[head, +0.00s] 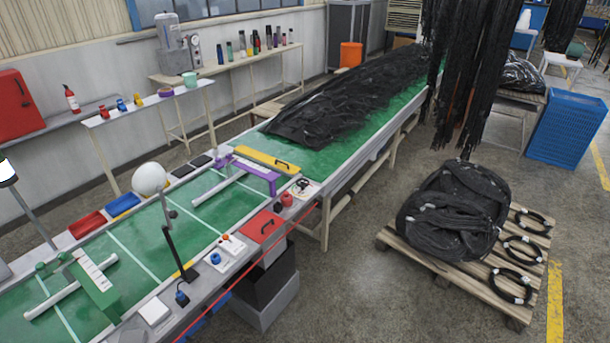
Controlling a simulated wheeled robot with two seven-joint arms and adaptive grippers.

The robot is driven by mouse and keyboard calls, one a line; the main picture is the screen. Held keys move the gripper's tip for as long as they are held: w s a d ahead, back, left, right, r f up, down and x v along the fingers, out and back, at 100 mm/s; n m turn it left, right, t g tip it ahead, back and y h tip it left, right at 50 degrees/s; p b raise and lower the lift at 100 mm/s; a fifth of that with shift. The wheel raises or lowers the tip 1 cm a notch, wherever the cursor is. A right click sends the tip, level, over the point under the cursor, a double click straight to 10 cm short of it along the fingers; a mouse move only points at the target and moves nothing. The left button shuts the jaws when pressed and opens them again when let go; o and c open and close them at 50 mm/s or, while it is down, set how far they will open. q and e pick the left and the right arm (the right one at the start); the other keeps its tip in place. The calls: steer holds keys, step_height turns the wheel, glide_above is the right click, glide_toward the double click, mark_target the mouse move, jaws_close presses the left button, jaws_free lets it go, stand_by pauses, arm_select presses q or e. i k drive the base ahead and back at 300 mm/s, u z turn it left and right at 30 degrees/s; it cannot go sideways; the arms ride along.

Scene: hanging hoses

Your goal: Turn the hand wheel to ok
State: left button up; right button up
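I cannot make out a hand wheel or an "ok" mark for certain. A round pale dial or wheel (195,40) sits beside the grey tank (170,35) on the back bench at upper left; it is too small to tell which. A small blue round part (215,258) sits on a pale plate at the front edge of the green table (130,235), with a small red-orange part (226,237) near it. Neither of my grippers is in view.
A pallet (460,285) with black bundles stands at right. Floor between is open.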

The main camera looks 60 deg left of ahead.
mark_target(302, 185)
steer(key=u, duration=0.35)
steer(key=i, duration=1.8)
steer(key=u, duration=1.55)
steer(key=i, duration=0.95)
steer(key=u, duration=1.1)
